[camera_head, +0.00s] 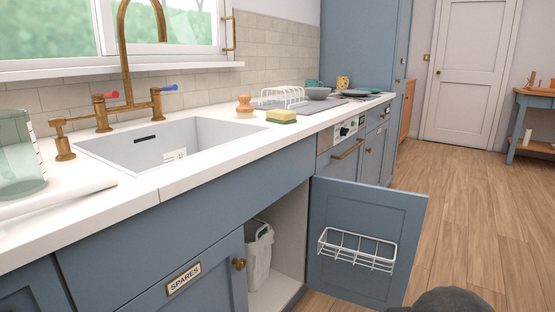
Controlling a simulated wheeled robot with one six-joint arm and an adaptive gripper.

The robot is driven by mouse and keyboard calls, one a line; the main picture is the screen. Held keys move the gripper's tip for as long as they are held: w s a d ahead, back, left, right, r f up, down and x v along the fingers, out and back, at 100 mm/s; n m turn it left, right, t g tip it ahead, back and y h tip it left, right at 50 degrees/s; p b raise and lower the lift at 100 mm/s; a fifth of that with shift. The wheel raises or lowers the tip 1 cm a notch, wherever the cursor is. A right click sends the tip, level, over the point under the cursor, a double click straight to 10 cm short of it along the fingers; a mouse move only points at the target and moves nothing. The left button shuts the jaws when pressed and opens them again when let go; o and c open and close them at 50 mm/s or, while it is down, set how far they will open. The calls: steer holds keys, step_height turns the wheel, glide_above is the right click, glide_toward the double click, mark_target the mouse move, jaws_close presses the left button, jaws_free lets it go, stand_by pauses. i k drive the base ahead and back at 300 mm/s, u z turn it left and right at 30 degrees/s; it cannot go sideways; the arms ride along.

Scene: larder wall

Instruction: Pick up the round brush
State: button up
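The round brush (244,104) is a small orange-brown thing with a knob-like top and a wider base. It stands upright on the white worktop (215,106) behind the far right corner of the sink, just left of a green and yellow sponge (281,117). Nothing covers it. My gripper is not in view. A dark rounded shape at the bottom right edge is probably part of my own body.
The sink (160,150) and brass tap (126,60) lie left of the brush. A white rack (281,96) and grey bowl (319,93) stand to its right. An open cupboard door (365,205) with a wire basket (357,250) juts out below. The wooden floor (455,210) at right is clear.

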mark_target(245, 110)
steer(key=z, duration=0.05)
steer(key=i, duration=0.9)
steer(key=u, duration=0.25)
